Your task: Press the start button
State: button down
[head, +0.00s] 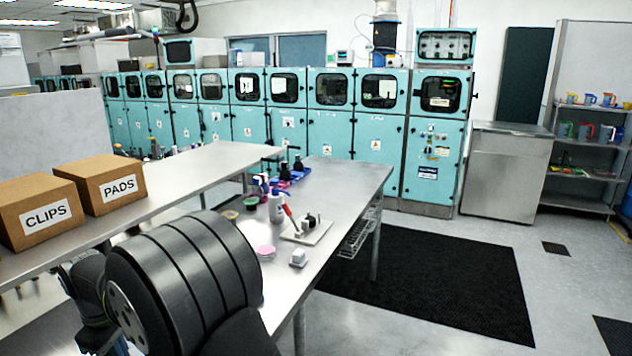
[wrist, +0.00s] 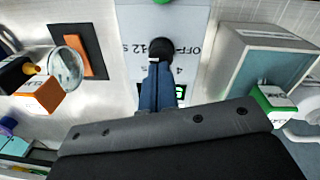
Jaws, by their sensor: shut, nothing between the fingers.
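In the wrist view, a pale panel (wrist: 188,18) carries printed marks reading OFF, 12 s and 4. A round black knob or button (wrist: 162,47) sits on it. My gripper (wrist: 155,64) is shut and empty, its blue fingers pointing at the panel just below the black knob. I cannot tell whether the tips touch it. A small green lit area (wrist: 180,92) shows beside the fingers, partly hidden by them. I cannot make out a button labelled start. In the head view my large black arm link hides this part of the bench.
In the wrist view a grey box (wrist: 262,60) stands right of the panel, with a green and white block (wrist: 272,100) below it.

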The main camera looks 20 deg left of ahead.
jog(key=d+r+m, duration=0.3)
jog(key=d+r, duration=0.4)
jog(key=r, duration=0.5)
jog(key=shift+d+r+g, duration=0.2)
jog(key=shift+r+g, duration=0.05)
jog(key=shift+g, duration=0.15)
notch_tip(320, 180, down, 14)
jog(key=shift+f, duration=0.1)
